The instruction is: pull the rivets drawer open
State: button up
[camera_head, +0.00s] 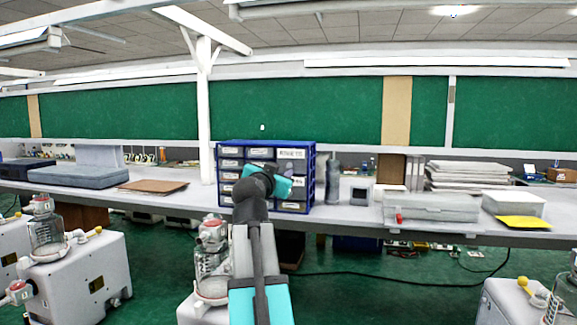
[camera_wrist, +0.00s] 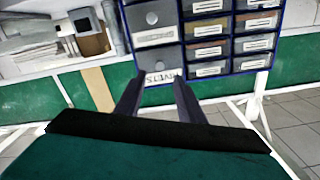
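The rivets drawer (camera_wrist: 157,60) is in the blue-framed drawer cabinet (camera_head: 310,185). The wrist view is upside down, and the drawer's white label (camera_wrist: 162,77) reads as rivets there. In the head view this is the top right wide drawer (camera_head: 291,160), and it looks closed. My gripper (camera_wrist: 157,84) is open and empty, its two dark fingers apart and pointing at the rivets drawer's label area. I cannot tell how far the tips are from the front. In the head view my turquoise gripper (camera_head: 283,184) covers part of the lower right drawers.
Smaller labelled drawers (camera_wrist: 207,50) sit beside the wide column. A dark bottle (camera_head: 333,180) and a grey box (camera_head: 360,193) stand right of the cabinet on the white bench (camera_head: 160,203). A white pump unit (camera_head: 205,262) stands on the floor close beside my arm.

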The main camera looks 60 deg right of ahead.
aim_at(289, 165)
jog(key=p+x, duration=0.2)
jog(key=x, duration=0.7)
grip_shut()
